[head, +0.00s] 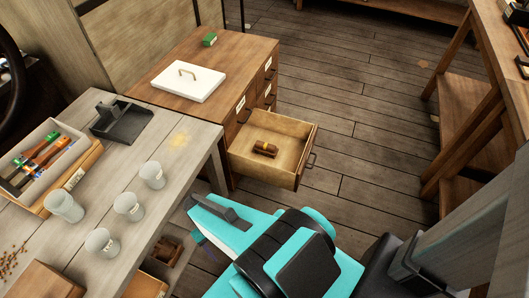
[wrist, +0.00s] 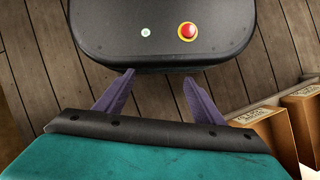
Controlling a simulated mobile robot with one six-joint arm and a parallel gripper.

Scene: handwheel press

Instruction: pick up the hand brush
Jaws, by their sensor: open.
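A small brown object with a paler band (head: 265,148) lies in the open drawer (head: 240,167) in the head view. It may be the hand brush, but it is too small to be sure. A dark dustpan (head: 122,122) lies on the grey workbench, with no brush clearly visible on it. My gripper (wrist: 158,95) shows in the wrist view with its two purple fingers spread apart and nothing between them. In the head view my teal arm is in front of the drawer, and the fingers are mostly hidden there.
The drawer belongs to a wooden cabinet (head: 150,86) bearing a white lid-like panel (head: 188,84) and a green block (head: 209,39). Several cups (head: 128,206) and a tool tray (head: 45,160) stand on the workbench. Wooden shelving (head: 470,140) stands right; the floor (head: 350,100) between is clear.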

